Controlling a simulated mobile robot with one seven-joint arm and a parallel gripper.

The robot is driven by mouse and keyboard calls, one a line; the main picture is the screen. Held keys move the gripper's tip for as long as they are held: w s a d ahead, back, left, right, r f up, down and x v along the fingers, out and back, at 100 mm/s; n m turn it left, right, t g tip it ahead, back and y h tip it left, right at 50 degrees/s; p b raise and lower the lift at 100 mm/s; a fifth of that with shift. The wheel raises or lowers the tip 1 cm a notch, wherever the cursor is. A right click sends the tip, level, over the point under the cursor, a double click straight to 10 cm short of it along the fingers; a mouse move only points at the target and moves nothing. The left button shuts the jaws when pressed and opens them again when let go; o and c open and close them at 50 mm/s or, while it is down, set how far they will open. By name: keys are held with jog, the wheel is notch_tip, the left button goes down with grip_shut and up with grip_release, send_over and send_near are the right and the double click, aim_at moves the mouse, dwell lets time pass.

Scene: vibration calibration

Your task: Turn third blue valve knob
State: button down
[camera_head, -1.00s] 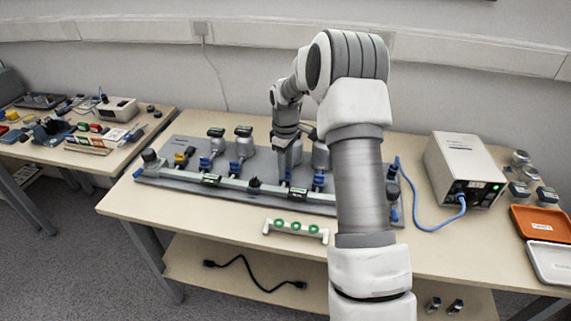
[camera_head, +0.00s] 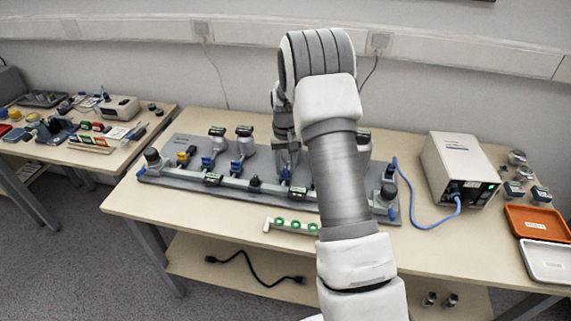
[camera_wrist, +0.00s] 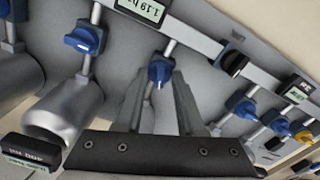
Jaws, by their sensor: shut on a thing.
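The manifold board (camera_head: 165,181) lies on the table with a pale pipe and several blue valve knobs. Two blue knobs, one to the left (camera_head: 207,161) and one nearer the middle (camera_head: 235,168), stand free of my gripper in the head view. My gripper (camera_head: 287,172) points down at a further knob along the row. In the wrist view my gripper (camera_wrist: 161,76) has its two fingers around this blue knob (camera_wrist: 159,71) and is shut on it. Other blue knobs sit to the left (camera_wrist: 86,40) and right (camera_wrist: 245,106). My arm hides part of the board's right side.
Cylinders with black display heads (camera_head: 244,131) stand close behind the knobs. A white rack with green rings (camera_head: 280,224) lies in front. A grey box (camera_head: 462,160) with a blue cable (camera_head: 424,230) and an orange tray (camera_head: 535,222) are at right.

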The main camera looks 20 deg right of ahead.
aim_at(285, 169)
jog(key=shift+m+p, duration=0.35)
jog(key=shift+m, duration=1.55)
jog(key=c, duration=0.5)
grip_release()
jog(key=shift+r, duration=0.1)
notch_tip(285, 169, up, 17)
jog(key=shift+r+p, duration=0.15)
jog(key=shift+p, duration=1.1)
